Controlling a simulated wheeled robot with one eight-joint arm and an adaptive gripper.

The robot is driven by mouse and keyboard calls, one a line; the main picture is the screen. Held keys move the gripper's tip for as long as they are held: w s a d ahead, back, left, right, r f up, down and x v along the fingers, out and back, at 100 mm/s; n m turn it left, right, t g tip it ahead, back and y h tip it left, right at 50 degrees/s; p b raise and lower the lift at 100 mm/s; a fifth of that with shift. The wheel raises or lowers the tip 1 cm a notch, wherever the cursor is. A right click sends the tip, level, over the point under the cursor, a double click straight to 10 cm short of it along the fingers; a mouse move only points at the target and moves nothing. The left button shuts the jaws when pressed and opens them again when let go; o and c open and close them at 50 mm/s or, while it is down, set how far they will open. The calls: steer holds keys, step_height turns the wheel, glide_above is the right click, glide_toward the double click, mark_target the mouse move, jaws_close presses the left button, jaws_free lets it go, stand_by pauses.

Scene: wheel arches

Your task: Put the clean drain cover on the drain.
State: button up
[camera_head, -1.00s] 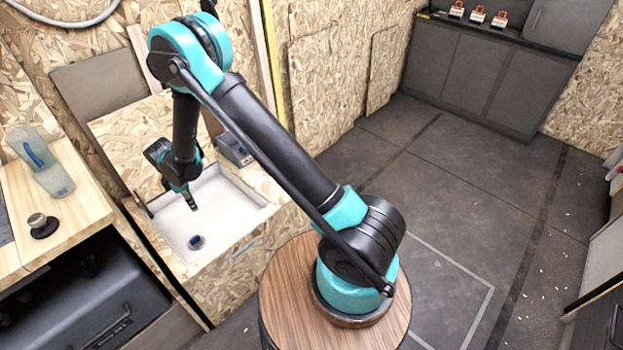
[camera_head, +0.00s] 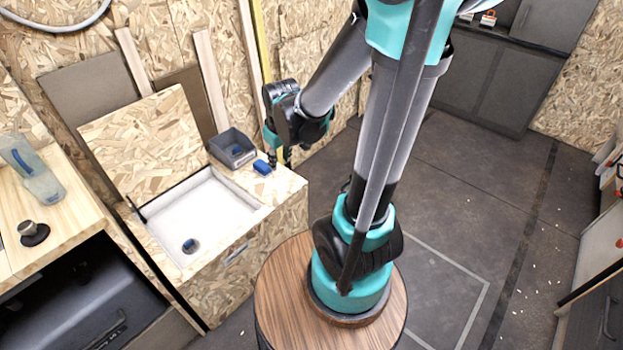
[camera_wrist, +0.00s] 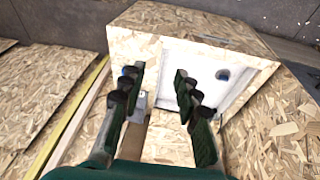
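The drain (camera_head: 190,245) is a small dark, bluish round spot in the floor of the white sink (camera_head: 225,205). It also shows in the wrist view (camera_wrist: 222,74). I cannot tell whether a cover lies on it. My gripper (camera_head: 279,158) is above the right back corner of the wooden sink cabinet, away from the drain. In the wrist view its fingers (camera_wrist: 158,82) stand apart with nothing seen between them. A small blue block (camera_head: 262,168) lies on the cabinet top close to the gripper. I cannot make out a clean drain cover for certain.
A raised wooden lid (camera_head: 140,140) leans behind the sink. A bench at the left holds a clear container (camera_head: 30,170) and a knobbed dark object (camera_head: 32,232).

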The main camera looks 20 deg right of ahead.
steer(key=s+d+f+m+t, duration=0.1)
steer(key=s+d+m, duration=0.4)
steer(key=s, duration=0.5)
steer(key=shift+d+m, duration=0.3)
steer(key=shift+d, duration=0.55)
steer(key=shift+w, duration=0.1)
